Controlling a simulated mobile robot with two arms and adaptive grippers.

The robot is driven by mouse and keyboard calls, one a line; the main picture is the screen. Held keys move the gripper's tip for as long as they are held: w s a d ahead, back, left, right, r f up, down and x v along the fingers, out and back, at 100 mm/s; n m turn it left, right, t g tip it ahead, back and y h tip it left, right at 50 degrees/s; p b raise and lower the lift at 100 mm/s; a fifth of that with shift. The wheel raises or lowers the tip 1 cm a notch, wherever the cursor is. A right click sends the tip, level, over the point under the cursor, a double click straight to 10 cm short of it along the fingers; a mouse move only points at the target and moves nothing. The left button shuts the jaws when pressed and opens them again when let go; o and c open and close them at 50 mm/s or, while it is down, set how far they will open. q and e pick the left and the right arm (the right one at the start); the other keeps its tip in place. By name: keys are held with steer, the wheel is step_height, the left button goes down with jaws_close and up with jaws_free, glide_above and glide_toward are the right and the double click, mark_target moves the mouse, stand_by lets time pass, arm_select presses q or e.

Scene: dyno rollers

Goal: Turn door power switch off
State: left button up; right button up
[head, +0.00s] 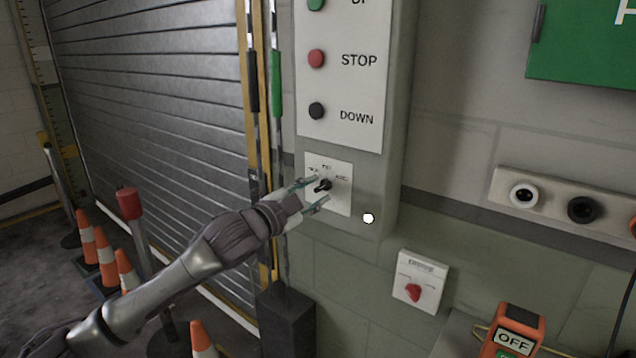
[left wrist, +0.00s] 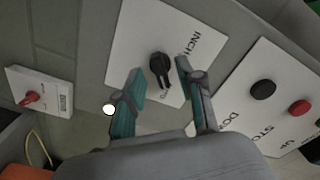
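A black rotary switch (head: 323,185) sits on a white labelled plate low on the grey door control box. In the left wrist view the same black knob (left wrist: 160,68) shows beside the word INCH; its other lettering is partly hidden. My left gripper (head: 316,194) is in front of this plate. In the left wrist view my left gripper (left wrist: 160,76) is open, with one teal finger on each side of the knob and gaps between. Whether a fingertip touches the plate I cannot tell. A red rotary switch (head: 413,291) is on a separate white plate lower right. My right gripper is not in view.
Green, red STOP (head: 316,58) and black DOWN (head: 317,110) buttons are above the plate. A white round spot (head: 368,218) shows by the box. An orange OFF device (head: 514,335) is at lower right. Cones (head: 104,250) and posts stand before the roller door (head: 150,90).

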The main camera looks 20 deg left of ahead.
arm_select(q)
steer(key=shift+x, duration=0.85)
steer(key=shift+c, duration=0.3)
jaws_close()
steer(key=shift+n+p, duration=0.3)
steer(key=shift+p, duration=0.05)
steer(key=n+p, duration=0.2)
steer(key=n, duration=0.2)
steer(key=n+p, duration=0.3)
steer(key=n, duration=0.2)
